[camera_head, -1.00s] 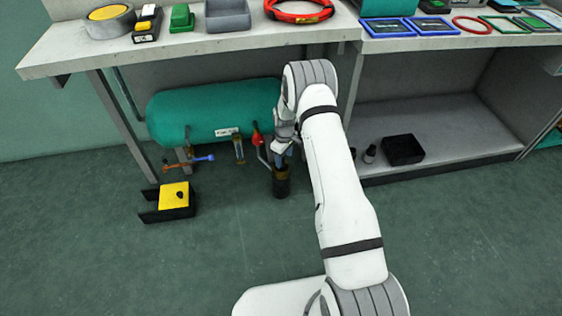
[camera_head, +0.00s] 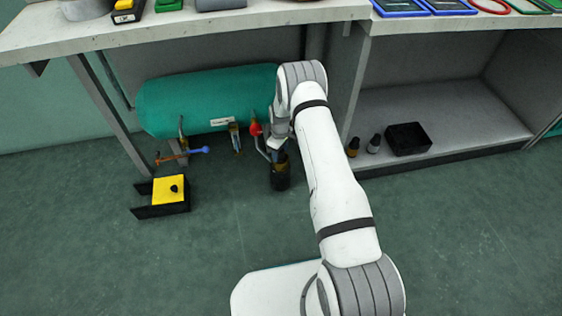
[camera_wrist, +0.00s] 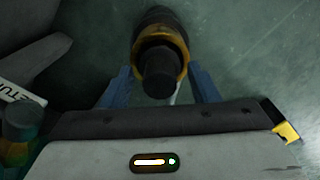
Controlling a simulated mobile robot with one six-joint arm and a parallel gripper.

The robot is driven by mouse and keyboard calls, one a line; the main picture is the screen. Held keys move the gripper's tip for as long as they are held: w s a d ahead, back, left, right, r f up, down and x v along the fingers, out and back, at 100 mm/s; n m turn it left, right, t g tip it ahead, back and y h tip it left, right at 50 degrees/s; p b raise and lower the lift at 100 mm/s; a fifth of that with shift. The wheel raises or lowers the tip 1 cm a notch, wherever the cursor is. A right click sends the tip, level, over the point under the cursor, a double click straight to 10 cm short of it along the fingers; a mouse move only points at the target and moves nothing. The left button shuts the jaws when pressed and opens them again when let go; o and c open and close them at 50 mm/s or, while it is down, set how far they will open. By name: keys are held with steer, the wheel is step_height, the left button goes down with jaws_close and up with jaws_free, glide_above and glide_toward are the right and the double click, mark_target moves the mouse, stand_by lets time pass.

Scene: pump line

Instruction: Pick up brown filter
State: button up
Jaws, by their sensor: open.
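A dark upright cylinder with an amber-brown collar (camera_head: 280,178) stands on the floor below the green tank. In the wrist view its black knob and amber collar (camera_wrist: 178,62) show between two blue fingers. My gripper (camera_head: 279,156) is open above it, with one finger on each side; it also shows in the wrist view (camera_wrist: 160,72). I cannot tell whether the fingers touch it. A small brown bottle-shaped filter with a black cap (camera_head: 352,148) stands on the low shelf, right of my arm, apart from my gripper.
A grey filter-like piece (camera_head: 374,145) and a black bin (camera_head: 407,139) are on the low shelf (camera_head: 450,115). The green tank (camera_head: 205,100), a red-handled valve (camera_head: 255,130) and a blue lever (camera_head: 195,151) are close left. A yellow-topped black box (camera_head: 168,190) sits on open floor.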

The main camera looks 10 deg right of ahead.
steer(key=shift+c, duration=0.3)
jaws_close()
stand_by(0.3)
